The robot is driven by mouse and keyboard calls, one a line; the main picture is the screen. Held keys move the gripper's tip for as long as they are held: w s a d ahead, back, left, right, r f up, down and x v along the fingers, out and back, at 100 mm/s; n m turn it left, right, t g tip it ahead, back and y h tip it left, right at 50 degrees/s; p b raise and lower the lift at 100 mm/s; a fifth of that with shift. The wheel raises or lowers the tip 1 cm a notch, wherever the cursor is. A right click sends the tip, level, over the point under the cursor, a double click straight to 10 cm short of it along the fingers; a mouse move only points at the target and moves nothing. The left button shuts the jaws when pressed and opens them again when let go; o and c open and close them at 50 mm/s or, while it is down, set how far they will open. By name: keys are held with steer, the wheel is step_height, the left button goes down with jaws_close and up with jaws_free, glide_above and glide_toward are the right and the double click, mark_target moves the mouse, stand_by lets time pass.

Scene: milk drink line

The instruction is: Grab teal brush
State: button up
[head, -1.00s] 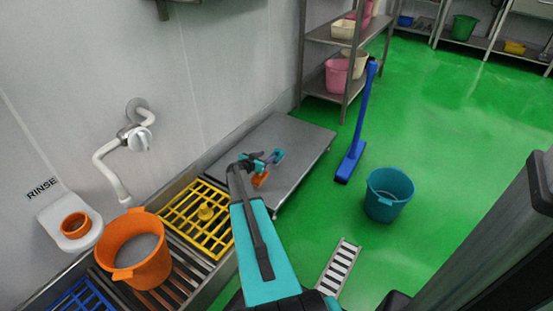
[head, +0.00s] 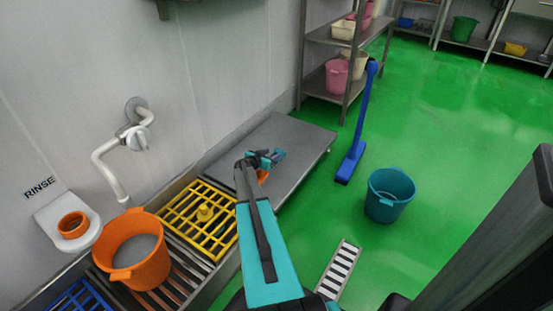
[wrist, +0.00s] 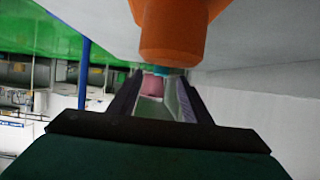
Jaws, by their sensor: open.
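A small teal item (head: 278,155), which looks like the teal brush, is on the grey steel table in the head view, just beyond my gripper (head: 266,158). In the wrist view only a thin teal strip (wrist: 174,70) shows beyond an orange object (wrist: 172,30). My gripper (wrist: 160,95) is open, with nothing clearly held between its fingers. The orange object (head: 262,176) is close beside the fingers and partly hidden by my arm in the head view. I cannot tell whether the fingers touch the teal item.
The steel table (head: 240,150) is otherwise bare. A yellow grate (head: 180,225) and an orange bucket (head: 150,270) are at left. A blue long-handled tool (head: 358,135) and a teal bucket (head: 380,210) stand on the green floor at right. Shelves (head: 315,85) stand behind.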

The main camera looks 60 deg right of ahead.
mark_target(276, 152)
steer(key=b+x, duration=0.1)
steer(key=x, duration=0.2)
steer(key=shift+w+f, duration=0.1)
steer(key=shift+w, duration=0.1)
steer(key=shift+b+x, duration=0.3)
steer(key=shift+x, duration=0.5)
steer(key=shift+c, duration=0.4)
jaws_close()
